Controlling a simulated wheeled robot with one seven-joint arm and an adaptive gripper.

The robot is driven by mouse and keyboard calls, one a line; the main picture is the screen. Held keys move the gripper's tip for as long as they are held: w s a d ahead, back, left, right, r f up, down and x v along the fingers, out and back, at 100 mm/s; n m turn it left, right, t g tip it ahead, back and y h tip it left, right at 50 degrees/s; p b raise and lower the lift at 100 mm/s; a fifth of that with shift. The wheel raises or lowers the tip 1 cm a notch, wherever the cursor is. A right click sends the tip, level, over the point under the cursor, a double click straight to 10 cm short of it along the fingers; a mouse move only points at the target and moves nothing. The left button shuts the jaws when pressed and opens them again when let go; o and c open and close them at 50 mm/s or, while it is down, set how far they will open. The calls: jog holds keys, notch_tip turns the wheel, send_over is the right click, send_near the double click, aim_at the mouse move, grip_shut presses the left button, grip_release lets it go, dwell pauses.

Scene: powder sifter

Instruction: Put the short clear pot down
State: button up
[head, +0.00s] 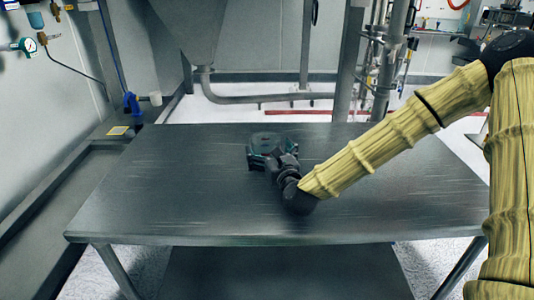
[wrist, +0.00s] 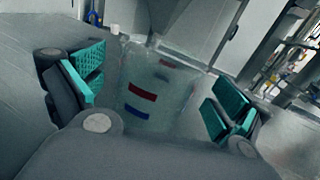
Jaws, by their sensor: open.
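The short clear pot (wrist: 160,88) is between my gripper's open fingers in the wrist view. It is see-through, with a red mark and a blue mark on its near side. My gripper (head: 268,150) is low over the metal table (head: 150,190), left of my arm, in the head view. In the wrist view, its teal-padded fingers stand on either side of the pot, with gaps showing between pads and wall. The pot seems to stand upright on the table, but its base is hidden by the gripper. In the head view, the pot is hard to tell from the fingers.
The table is bare around the gripper, with free room on the left and in front. A steel hopper (head: 205,35) and pipes (head: 385,60) stand behind the table. A wall gauge (head: 27,46) and a blue valve (head: 132,103) are at the left.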

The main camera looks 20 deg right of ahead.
jog(key=shift+w+a, duration=0.1)
jog(key=shift+w, duration=1.3)
jog(key=shift+c, duration=0.4)
jog(key=c, duration=1)
jog(key=shift+r, duration=0.15)
jog(key=shift+c, duration=0.2)
